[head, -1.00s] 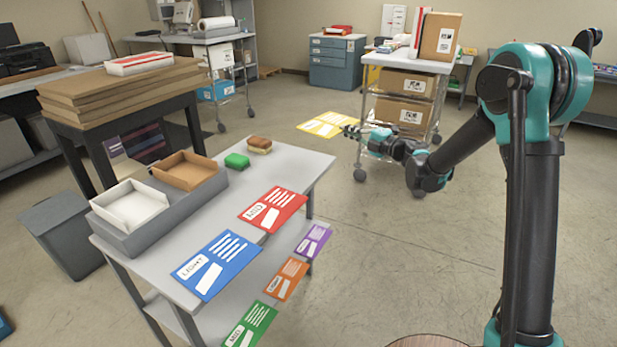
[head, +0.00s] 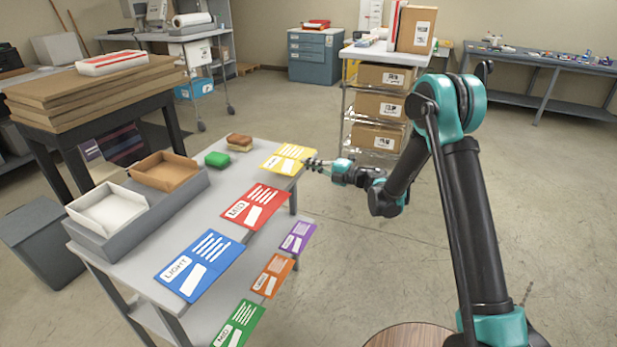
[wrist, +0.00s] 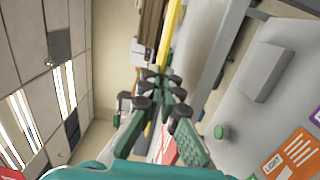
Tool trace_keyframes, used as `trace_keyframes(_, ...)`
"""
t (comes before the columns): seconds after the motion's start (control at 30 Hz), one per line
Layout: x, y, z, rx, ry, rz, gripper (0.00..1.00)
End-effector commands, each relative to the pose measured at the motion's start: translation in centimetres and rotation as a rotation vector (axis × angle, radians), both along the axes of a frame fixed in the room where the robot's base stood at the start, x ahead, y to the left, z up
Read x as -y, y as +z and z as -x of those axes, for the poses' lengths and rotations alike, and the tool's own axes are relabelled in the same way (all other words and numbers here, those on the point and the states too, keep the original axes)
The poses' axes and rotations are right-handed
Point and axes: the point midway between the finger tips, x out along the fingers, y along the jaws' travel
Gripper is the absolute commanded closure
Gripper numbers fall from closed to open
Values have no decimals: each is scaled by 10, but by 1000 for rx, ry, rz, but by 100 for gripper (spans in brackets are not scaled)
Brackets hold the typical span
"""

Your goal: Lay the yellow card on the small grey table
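The yellow card (head: 285,160) appears flat at the far right corner of the small grey table (head: 208,215) in the head view. My gripper (head: 308,163) is shut on the card's right edge, coming in from the right. In the wrist view the yellow card (wrist: 171,35) shows nearly edge-on as a thin strip running up from the fingers of my gripper (wrist: 160,80). I cannot tell whether the card touches the tabletop or hovers just above it.
A red card (head: 256,207) and a blue card (head: 199,265) lie along the table's right side. A grey holder with trays (head: 140,222) fills the left. Smaller cards lie lower down.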

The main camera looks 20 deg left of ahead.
Motion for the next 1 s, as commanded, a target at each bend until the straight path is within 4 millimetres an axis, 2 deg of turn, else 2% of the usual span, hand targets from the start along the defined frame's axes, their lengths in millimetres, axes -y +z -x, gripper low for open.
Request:
trace_keyframes(0.1,0,-12,0,0,0,0,100)
trace_keyframes(0.27,0,-21,0,0,0,0,100)
trace_keyframes(0.53,0,-52,0,0,0,0,100)
trace_keyframes(0.9,0,-56,0,0,0,0,100)
trace_keyframes(1.0,0,-56,0,0,0,0,88)
